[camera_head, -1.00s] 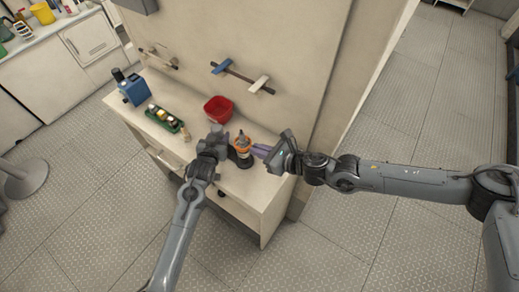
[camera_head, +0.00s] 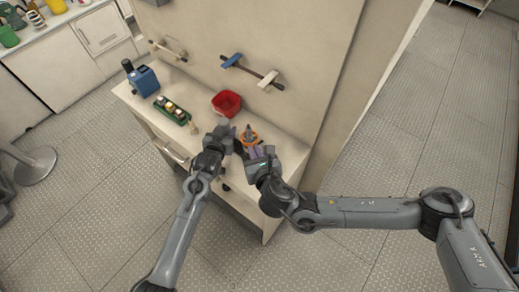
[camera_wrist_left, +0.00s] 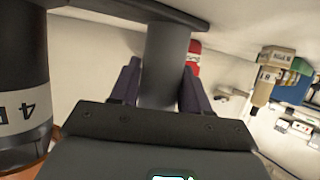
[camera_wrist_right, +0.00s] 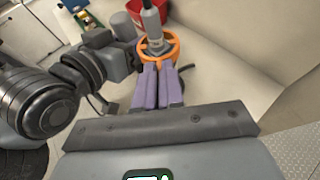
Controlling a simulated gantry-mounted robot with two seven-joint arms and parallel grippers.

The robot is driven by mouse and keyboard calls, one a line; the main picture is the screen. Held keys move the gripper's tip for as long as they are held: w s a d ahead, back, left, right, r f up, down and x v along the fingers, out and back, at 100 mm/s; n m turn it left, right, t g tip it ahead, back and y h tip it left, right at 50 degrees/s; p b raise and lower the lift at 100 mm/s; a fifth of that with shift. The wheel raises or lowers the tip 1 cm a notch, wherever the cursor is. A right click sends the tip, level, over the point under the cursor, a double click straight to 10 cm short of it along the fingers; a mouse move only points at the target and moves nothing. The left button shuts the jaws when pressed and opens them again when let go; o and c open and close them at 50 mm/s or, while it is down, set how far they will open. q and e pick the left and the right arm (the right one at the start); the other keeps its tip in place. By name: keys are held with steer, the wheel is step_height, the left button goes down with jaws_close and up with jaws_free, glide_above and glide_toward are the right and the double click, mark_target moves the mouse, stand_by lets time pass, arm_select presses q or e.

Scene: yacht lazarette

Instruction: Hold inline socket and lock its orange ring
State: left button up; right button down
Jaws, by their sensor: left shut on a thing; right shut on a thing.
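The inline socket shows as a dark labelled body (camera_wrist_left: 22,85) at the left of the left wrist view. A grey post beside it appears joined to it by a dark bar. My left gripper (camera_wrist_left: 160,85) is shut on this post; it also shows in the head view (camera_head: 226,138). The orange ring (camera_wrist_right: 174,52) surrounds a grey connector (camera_wrist_right: 152,25) with a white label in the right wrist view; it is small in the head view (camera_head: 250,134). My right gripper (camera_wrist_right: 160,68) is shut on the ring's near side. Its purple fingers hide part of the ring; the socket's lower body is hidden there.
The narrow bench (camera_head: 282,170) stands against a beige panel. On it are a red bin (camera_head: 227,103), a green tray (camera_head: 172,112) with small items and a blue device (camera_head: 143,80). Blue and white handles hang on the panel. The bench's right end is clear.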

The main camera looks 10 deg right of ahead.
arm_select(q)
steer(key=shift+d, duration=0.1)
arm_select(e)
steer(key=shift+a+m+h, duration=0.55)
steer(key=shift+m+h, duration=0.35)
steer(key=shift+h, duration=0.2)
steer(key=c, duration=1.2)
jaws_free()
steer(key=shift+c, duration=0.2)
steer(key=shift+s, duration=0.1)
steer(key=v, duration=1.2)
steer(key=shift+a, duration=0.1)
